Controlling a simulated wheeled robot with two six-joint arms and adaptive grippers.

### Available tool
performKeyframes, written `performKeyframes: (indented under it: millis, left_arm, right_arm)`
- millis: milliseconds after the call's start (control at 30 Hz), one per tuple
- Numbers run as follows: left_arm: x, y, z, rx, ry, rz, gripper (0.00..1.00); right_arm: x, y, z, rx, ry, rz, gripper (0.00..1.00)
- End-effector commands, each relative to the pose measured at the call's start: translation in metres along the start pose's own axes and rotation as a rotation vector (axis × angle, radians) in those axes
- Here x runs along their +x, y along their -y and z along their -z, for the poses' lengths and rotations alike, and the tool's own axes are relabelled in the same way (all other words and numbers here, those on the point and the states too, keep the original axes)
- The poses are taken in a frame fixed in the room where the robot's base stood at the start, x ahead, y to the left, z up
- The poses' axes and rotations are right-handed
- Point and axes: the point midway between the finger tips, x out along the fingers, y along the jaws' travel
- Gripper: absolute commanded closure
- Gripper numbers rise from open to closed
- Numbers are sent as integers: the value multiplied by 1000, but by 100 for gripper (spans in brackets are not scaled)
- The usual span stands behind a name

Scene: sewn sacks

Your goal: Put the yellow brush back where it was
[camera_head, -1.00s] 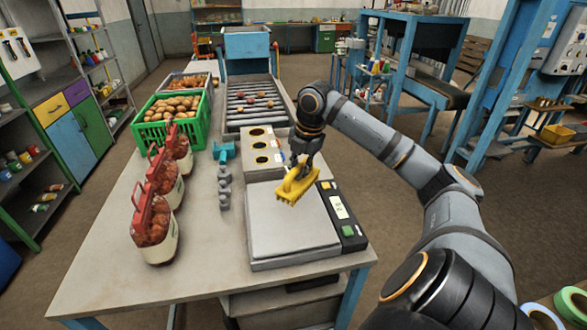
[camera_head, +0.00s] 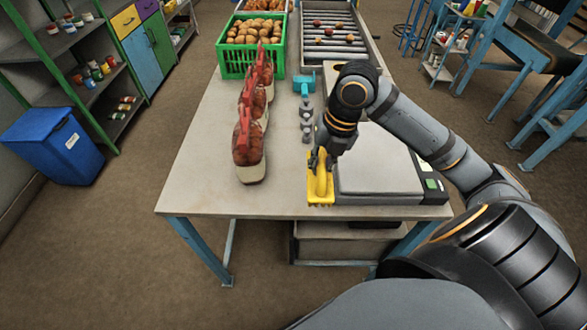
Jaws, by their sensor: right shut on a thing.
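The yellow brush (camera_head: 320,188) is at the front of the table, just left of the scale (camera_head: 376,163). My right gripper (camera_head: 319,163) is shut on the brush from above. The brush is low, at or very close to the tabletop; I cannot tell if it touches. My left gripper is not in view.
Several red-netted sacks (camera_head: 249,150) stand in a row left of the brush on the table (camera_head: 200,198). A teal tool (camera_head: 304,83) and grey pieces lie behind it. A green crate (camera_head: 252,63) of potatoes stands farther back. The front left tabletop is clear.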

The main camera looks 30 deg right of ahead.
Motion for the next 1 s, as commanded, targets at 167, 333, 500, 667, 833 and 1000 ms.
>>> performKeyframes:
  millis: [167,333,500,667,833,1000]
  left_arm:
    - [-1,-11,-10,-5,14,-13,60]
    - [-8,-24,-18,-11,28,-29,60]
    - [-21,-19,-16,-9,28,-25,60]
    - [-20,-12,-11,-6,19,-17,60]
    - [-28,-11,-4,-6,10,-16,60]
    - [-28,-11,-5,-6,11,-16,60]
  right_arm:
    - [1,-2,0,-11,-1,-3,100]
    - [10,-7,-20,-7,-8,-12,100]
    - [31,-13,-66,-4,-9,-9,100]
    - [65,-12,-102,-5,-8,-3,100]
    - [91,-11,-125,-7,-4,-2,100]
    - [98,-10,-131,-9,0,-1,100]
